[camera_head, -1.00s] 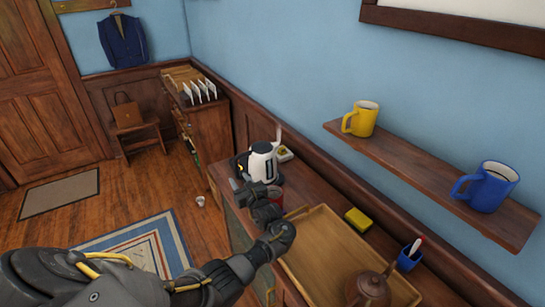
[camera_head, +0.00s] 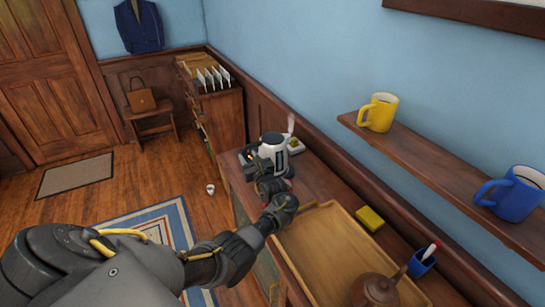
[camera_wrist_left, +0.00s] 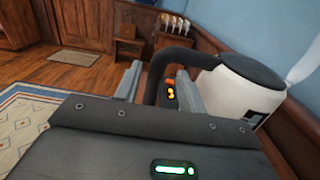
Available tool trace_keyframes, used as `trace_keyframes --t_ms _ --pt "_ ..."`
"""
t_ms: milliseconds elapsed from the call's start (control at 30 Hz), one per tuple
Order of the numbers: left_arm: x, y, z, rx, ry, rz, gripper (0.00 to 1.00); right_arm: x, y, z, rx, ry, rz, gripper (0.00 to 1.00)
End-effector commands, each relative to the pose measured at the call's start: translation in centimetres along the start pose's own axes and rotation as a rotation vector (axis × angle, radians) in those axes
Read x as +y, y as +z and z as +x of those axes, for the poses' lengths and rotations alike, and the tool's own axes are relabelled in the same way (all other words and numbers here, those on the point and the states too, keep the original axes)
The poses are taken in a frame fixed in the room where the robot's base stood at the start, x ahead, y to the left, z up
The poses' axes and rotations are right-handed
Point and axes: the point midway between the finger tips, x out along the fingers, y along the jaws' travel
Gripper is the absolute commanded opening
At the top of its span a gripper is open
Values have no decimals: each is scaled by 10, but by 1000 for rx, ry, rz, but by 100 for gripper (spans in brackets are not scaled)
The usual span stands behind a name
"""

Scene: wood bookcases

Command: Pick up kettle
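The white kettle (camera_head: 274,158) with a dark lid and black handle stands on the wooden cabinet. In the left wrist view the kettle (camera_wrist_left: 238,92) fills the upper right, and its black handle (camera_wrist_left: 153,82) curves down between my fingers. My left gripper (camera_head: 256,158) is at the kettle's handle side, covering part of it in the head view. In the wrist view the left gripper (camera_wrist_left: 160,90) is open, with one finger on each side of the handle and a gap visible beside it. The lower part of the handle is hidden by the gripper body. My right gripper is not in view.
A shelf (camera_head: 440,165) with yellow and blue mugs hangs above. The wall is close behind the kettle.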

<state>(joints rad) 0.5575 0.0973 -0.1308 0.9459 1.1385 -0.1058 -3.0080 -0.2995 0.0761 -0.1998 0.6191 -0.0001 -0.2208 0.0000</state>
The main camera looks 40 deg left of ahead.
Motion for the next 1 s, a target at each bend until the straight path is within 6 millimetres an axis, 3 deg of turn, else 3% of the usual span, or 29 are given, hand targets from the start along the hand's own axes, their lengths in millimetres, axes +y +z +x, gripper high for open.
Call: trace_keyframes --t_ms 133,433,733,1000 --pt "1 1 7 0 3 -1 40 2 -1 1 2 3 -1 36" --pt "3 0 47 -1 2 0 40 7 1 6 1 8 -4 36" --pt "3 0 52 0 2 0 40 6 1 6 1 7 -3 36" --pt "3 0 52 0 2 0 6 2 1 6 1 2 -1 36"
